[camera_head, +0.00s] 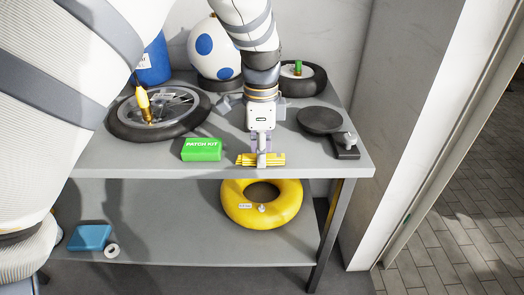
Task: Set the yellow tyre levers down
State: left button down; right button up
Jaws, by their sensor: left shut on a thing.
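The yellow tyre levers (272,160) lie crosswise in the jaws of my left gripper (261,155), near the front edge of the bench top (130,158). My left gripper points down and is shut on them. I cannot tell whether the levers touch the bench top or hang just above it. My right gripper is not in view.
A green patch kit box (202,149) stands left of the levers. Behind are a spoked wheel (165,108), a smaller wheel (303,78) and a spotted ball (212,50). A dark round pan (320,120) is at right. A yellow ring (262,218) is on the lower shelf.

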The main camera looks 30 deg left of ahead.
pick_arm(q)
jog(key=shift+f, duration=0.15)
jog(key=c, duration=1.5)
grip_release()
jog(key=shift+o, duration=0.2)
notch_tip(320, 180, up, 12)
jog(key=shift+r, duration=0.2)
